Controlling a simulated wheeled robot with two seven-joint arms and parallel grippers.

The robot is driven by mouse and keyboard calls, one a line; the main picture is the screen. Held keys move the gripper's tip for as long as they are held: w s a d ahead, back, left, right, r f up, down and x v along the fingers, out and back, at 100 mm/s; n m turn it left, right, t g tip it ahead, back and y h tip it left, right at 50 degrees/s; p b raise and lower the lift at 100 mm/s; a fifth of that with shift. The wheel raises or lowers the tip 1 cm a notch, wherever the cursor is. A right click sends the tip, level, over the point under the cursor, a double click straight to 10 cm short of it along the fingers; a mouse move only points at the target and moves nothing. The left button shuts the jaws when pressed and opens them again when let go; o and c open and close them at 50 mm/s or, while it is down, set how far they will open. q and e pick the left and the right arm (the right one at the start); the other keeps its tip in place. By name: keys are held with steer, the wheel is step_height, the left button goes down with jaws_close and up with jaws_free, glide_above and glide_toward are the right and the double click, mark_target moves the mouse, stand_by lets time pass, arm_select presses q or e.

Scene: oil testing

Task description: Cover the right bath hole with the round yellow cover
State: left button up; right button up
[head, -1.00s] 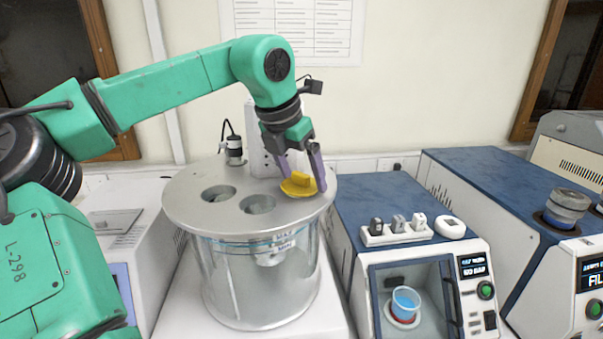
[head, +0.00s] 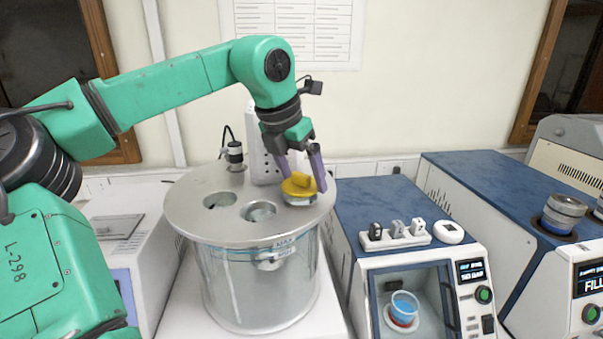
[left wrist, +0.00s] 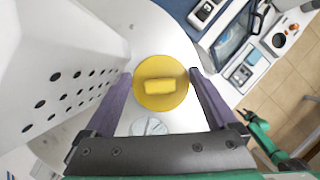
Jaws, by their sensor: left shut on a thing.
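The round yellow cover (head: 299,183) has a raised bar on top and a grey lower part. My left gripper (head: 305,178) is shut on the cover and holds it over the right part of the metal bath lid (head: 190,222). The cover appears slightly above the lid. The right bath hole (head: 258,211) is uncovered, to the left of the cover. The left bath hole (head: 220,201) is also open. In the left wrist view, the cover (left wrist: 160,100) lies between my fingers. My right arm shows small there; its gripper (left wrist: 244,114) is too small to read.
A white perforated housing (head: 264,155) and a small black-and-silver fitting (head: 235,156) stand at the back of the bath. A blue-topped instrument (head: 360,205) stands close on the right, carrying a white switch block (head: 396,237).

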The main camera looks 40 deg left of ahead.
mark_target(299, 174)
arm_select(q)
steer(key=shift+f+b, duration=0.7)
steer(key=shift+f, duration=0.15)
steer(key=shift+r, duration=0.15)
steer(key=shift+r+p, duration=0.75)
steer(key=shift+p, duration=0.1)
stand_by(0.3)
steer(key=shift+f+b, duration=0.65)
steer(key=shift+f, duration=0.2)
steer(key=o, duration=1)
steer(key=shift+p+v, duration=2)
steer(key=shift+v, duration=1.65)
steer(key=p+v, duration=0.2)
steer(key=v, duration=0.1)
steer(key=shift+s+r, duration=0.15)
steer(key=shift+r, duration=0.2)
